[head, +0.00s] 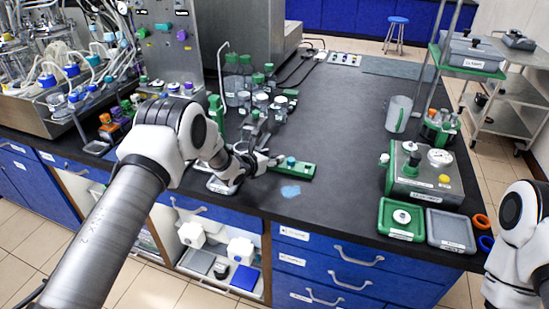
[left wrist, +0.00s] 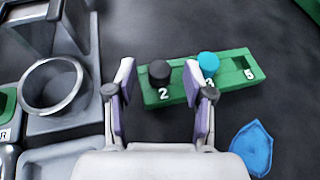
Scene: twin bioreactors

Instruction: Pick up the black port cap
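The black port cap (left wrist: 160,73) sits in the green numbered rack (left wrist: 236,76), above the number 2. A teal cap (left wrist: 208,64) sits to its right in the same rack. In the left wrist view my left gripper (left wrist: 159,80) is open, one finger on each side of the black cap, with no visible grip on it. In the head view my left gripper (head: 268,160) is at the left end of the green rack (head: 303,171), where the black cap is hard to make out. My right arm shows at the right edge, its gripper out of frame.
A blue patch (head: 290,190) lies in front of the rack. Green-capped bottles (head: 240,75) stand behind the left gripper. A grey instrument (head: 425,175) and a green tray (head: 401,219) stand to the right. The middle of the black bench is clear.

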